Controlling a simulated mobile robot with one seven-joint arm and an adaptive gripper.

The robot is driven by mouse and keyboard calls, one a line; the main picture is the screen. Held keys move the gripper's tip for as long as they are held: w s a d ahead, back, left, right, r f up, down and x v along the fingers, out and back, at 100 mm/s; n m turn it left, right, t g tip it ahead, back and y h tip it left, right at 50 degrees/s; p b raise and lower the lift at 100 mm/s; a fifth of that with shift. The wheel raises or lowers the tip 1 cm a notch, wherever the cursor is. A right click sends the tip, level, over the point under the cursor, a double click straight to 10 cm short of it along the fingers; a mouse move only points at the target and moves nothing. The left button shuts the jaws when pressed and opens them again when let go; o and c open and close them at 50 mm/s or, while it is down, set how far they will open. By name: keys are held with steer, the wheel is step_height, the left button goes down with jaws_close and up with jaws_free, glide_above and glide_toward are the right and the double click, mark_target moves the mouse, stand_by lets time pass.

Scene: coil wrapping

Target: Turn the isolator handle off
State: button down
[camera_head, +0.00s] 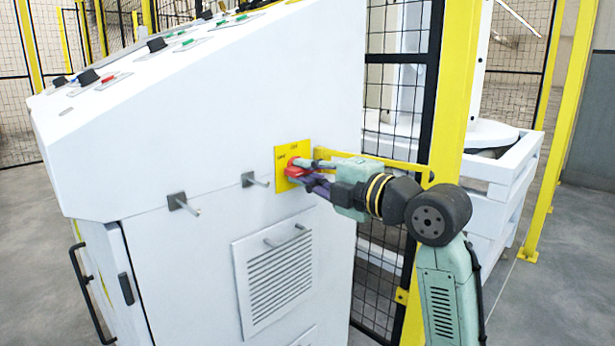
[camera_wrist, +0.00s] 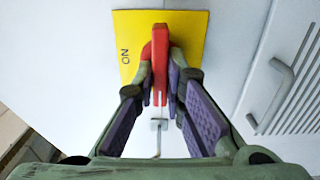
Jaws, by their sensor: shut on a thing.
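The isolator handle (camera_head: 295,169) is red and sits on a yellow plate (camera_head: 284,154) on the side of the white cabinet. My gripper (camera_head: 308,173) reaches it from the right and is shut on the handle. In the wrist view the red handle (camera_wrist: 160,62) stands between my two fingertips (camera_wrist: 161,84), with purple pads on both sides. The yellow plate (camera_wrist: 192,32) carries the word ON, left of the handle and turned sideways. The fingers partly hide the handle's lower end.
The white cabinet (camera_head: 200,130) has two metal pegs, one of them (camera_head: 258,180) left of the plate, and a vented panel (camera_head: 275,275) with a handle below. A yellow post (camera_head: 445,110) and black mesh fence stand close behind my arm.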

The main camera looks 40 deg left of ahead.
stand_by(0.4)
steer(key=c, duration=1.7)
jaws_free()
steer(key=shift+o, duration=0.2)
steer(key=s+d, duration=0.1)
steer(key=d, duration=1.1)
